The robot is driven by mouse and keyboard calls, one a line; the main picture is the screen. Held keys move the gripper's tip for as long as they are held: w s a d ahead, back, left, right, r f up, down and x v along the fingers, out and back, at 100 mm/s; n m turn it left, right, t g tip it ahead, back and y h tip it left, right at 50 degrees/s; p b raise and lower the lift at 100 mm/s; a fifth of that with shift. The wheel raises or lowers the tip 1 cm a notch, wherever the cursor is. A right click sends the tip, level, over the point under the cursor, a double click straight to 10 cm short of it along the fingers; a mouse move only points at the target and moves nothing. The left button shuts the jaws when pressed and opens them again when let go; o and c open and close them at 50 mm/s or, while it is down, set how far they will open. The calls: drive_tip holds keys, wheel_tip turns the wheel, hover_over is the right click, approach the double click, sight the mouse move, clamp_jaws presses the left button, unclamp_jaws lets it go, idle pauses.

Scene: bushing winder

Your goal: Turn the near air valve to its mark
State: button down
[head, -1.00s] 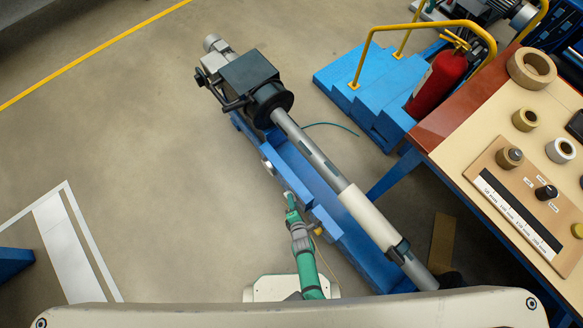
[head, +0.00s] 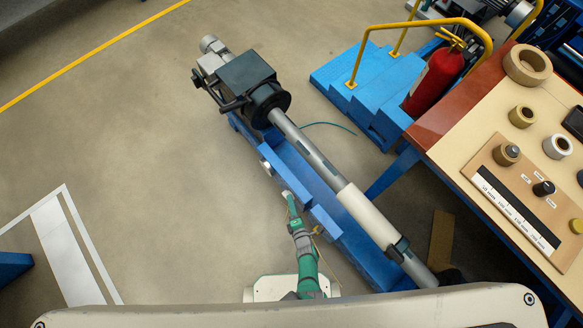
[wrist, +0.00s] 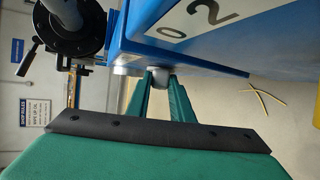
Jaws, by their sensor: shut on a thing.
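My gripper (head: 289,203) has green fingers and reaches the left side of the winder's blue bed (head: 315,196). In the wrist view the green fingers (wrist: 158,80) are shut on a small grey part at the blue bed's face. It appears to be the near air valve (wrist: 158,73), mostly hidden between the fingers. Its mark and its angle cannot be made out. A second grey round fitting (head: 265,167) sits farther along the same side of the bed, apart from my gripper.
The winder's dark head (head: 247,80) and long grey shaft (head: 310,148) run above the bed. A bench with a control panel (head: 510,185) stands right. Blue steps (head: 350,75) and a red extinguisher (head: 434,82) stand behind.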

drive_tip(key=shift+a, duration=0.15)
drive_tip(key=c, duration=1.6)
unclamp_jaws()
drive_tip(key=shift+o, duration=0.2)
drive_tip(key=v, duration=1)
drive_tip(key=shift+s, duration=0.35)
